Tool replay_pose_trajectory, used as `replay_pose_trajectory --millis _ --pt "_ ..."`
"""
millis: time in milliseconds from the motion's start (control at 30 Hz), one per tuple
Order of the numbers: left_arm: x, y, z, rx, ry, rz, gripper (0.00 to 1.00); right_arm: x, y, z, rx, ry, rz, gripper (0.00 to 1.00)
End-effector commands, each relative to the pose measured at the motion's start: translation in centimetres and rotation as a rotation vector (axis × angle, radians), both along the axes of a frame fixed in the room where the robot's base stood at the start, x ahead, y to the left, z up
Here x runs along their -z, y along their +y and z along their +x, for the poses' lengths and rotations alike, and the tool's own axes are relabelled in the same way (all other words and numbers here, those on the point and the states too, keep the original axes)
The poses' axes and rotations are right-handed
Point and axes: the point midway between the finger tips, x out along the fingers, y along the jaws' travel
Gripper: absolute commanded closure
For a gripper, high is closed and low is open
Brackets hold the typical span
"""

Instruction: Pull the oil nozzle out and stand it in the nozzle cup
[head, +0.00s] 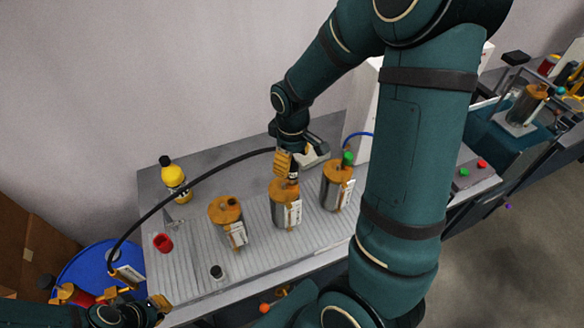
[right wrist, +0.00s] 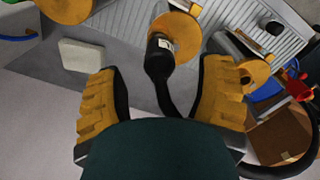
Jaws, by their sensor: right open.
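The oil nozzle (right wrist: 158,58), black with a pale label, stands in the top of the middle pump (head: 284,205). It also shows in the head view (head: 293,172), partly hidden by my gripper. Its black hose (head: 205,174) arcs to the left. My right gripper (head: 290,158) is open over the nozzle; in the right wrist view its two orange fingers (right wrist: 155,100) are on either side of the nozzle and hose, apart from them. A red cup (head: 163,242), which looks like the nozzle cup, stands at the table's left. My left gripper (head: 137,300) is low at the left, its jaws unclear.
Other orange-topped pumps stand left (head: 228,222) and right (head: 338,186) of the middle one. A yellow bottle (head: 174,180), a small black-topped piece (head: 216,272) and a blue drum (head: 85,270) are at the left. The ribbed table (head: 190,265) is clear around the red cup.

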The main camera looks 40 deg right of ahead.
Motion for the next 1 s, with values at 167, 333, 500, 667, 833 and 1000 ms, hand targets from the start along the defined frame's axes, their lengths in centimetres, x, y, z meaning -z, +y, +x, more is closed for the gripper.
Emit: replay_pose_trajectory --millis 167,333,500,667,833,1000 --pt "0.3 0.0 0.0 0.000 0.000 0.001 1.00 2.4 0.0 0.0 0.001 0.002 -0.001 0.32" --pt "0.4 0.0 0.0 0.000 0.000 0.001 1.00 3.3 0.0 0.0 0.000 0.000 0.000 0.32" --pt "0.4 0.0 0.0 0.000 0.000 0.001 1.00 3.5 0.0 0.0 0.000 -0.001 -0.001 0.32" --pt "0.4 0.0 0.0 0.000 0.000 0.001 1.00 3.5 0.0 0.0 0.000 -0.001 -0.001 0.34" --pt "0.4 0.0 0.0 0.000 0.000 0.001 1.00 3.5 0.0 0.0 0.000 -0.001 0.000 0.94" --pt "0.4 0.0 0.0 0.000 0.000 0.001 1.00 3.5 0.0 0.0 0.000 -0.001 0.000 1.00"
